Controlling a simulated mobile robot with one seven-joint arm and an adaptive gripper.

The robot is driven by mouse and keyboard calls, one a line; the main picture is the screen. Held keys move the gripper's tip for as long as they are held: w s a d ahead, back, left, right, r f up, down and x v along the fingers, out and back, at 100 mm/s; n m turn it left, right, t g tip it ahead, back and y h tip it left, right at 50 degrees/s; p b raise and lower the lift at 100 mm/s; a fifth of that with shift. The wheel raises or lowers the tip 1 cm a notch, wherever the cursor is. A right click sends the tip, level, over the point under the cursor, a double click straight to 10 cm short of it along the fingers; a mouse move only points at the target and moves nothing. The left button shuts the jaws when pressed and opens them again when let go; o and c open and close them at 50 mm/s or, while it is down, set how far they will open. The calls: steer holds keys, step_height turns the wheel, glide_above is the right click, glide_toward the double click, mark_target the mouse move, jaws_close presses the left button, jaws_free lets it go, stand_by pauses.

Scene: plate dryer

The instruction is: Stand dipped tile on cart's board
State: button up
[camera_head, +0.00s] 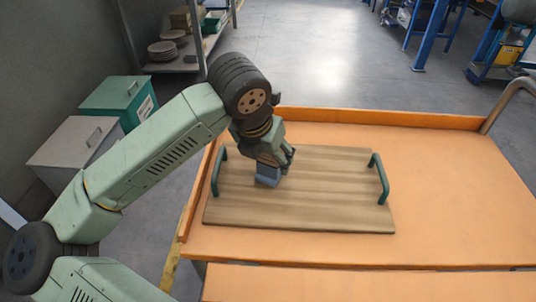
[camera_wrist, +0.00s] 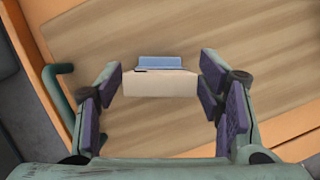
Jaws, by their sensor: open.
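The dipped tile, blue-grey at one end and beige at the other, is at the left-middle of the wooden board (camera_head: 330,205). In the head view its blue part (camera_head: 267,176) shows below my gripper (camera_head: 280,160) and seems to rest on the board; its upper part is hidden. In the wrist view the beige part of the tile (camera_wrist: 160,84) faces the camera, with the blue beyond it. My gripper (camera_wrist: 161,80) is open, with one finger on each side of the tile. The fingertips are very close to its sides; whether they touch it I cannot tell.
The board lies on the orange cart (camera_head: 455,190) and has green handles (camera_head: 381,178) at its left and right ends. The cart has a raised back rim. Bins (camera_head: 120,101) and a shelf with plates (camera_head: 163,50) stand behind left. The cart's right side is clear.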

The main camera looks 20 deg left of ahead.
steer(key=shift+r, duration=0.35)
steer(key=v, duration=1.1)
steer(key=shift+s+r+b, duration=0.15)
steer(key=shift+r+b, duration=0.2)
